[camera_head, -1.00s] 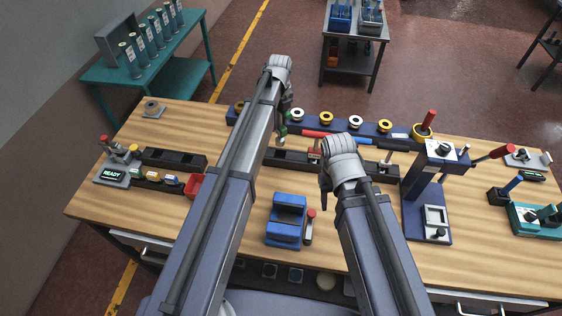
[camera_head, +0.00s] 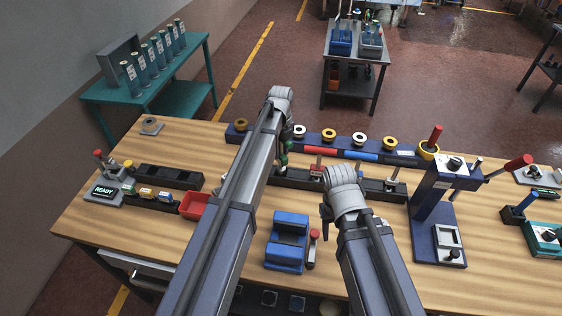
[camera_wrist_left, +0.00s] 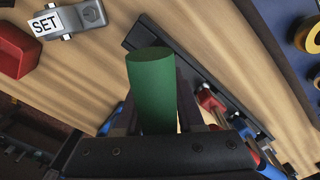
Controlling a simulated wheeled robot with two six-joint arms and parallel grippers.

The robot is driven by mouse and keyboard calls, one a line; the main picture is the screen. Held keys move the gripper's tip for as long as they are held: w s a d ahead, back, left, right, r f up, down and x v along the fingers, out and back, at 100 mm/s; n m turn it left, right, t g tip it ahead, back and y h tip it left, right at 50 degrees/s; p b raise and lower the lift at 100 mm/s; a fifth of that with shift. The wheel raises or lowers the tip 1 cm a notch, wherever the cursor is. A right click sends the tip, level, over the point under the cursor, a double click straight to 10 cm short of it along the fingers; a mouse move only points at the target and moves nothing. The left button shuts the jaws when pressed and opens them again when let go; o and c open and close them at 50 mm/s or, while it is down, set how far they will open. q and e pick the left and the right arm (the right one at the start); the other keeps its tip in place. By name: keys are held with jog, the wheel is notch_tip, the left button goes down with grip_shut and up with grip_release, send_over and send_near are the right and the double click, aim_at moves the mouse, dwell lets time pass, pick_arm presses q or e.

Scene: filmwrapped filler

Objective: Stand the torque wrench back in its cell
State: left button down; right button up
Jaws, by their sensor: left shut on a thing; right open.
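A green cylindrical handle (camera_wrist_left: 152,92), which I take to be the torque wrench's, stands between the jaws of my left gripper (camera_wrist_left: 158,118) in the left wrist view. My left gripper is shut on it. In the head view the green part (camera_head: 284,147) shows just beyond my left arm, near the left end of a long black rack (camera_head: 272,180). The wrench's lower end is hidden, so I cannot tell whether it touches the rack. The rack also crosses the left wrist view (camera_wrist_left: 212,75). My right gripper (camera_head: 325,213) is open and low over the bench, in front of the rack.
A blue spool rail (camera_head: 345,150) runs behind the black rack. A red-handled tool (camera_head: 315,168) stands in that rack. A blue block (camera_head: 288,242) lies in front, a red bin (camera_head: 193,205) at left, and a dark blue press (camera_head: 432,215) at right. Bare wood lies front left.

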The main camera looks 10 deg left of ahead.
aim_at(281, 154)
pick_arm(q)
jog(key=shift+f+b, duration=1.8)
jog(key=shift+f, duration=0.15)
jog(key=c, duration=0.5)
grip_release()
notch_tip(281, 154, up, 12)
jog(key=p, duration=1.2)
jog(key=shift+r, duration=0.25)
jog(key=s+d+n, duration=0.2)
jog(key=s+n, duration=0.5)
jog(key=s, duration=0.2)
jog(key=s+d+n, duration=0.3)
jog(key=s+n, duration=0.5)
jog(key=s, duration=0.2)
jog(key=s+d+n+y, duration=0.1)
jog(key=s+d+n, duration=0.2)
jog(key=s+n, duration=0.5)
jog(key=shift+s+d, duration=0.25)
jog(key=shift+s, duration=0.6)
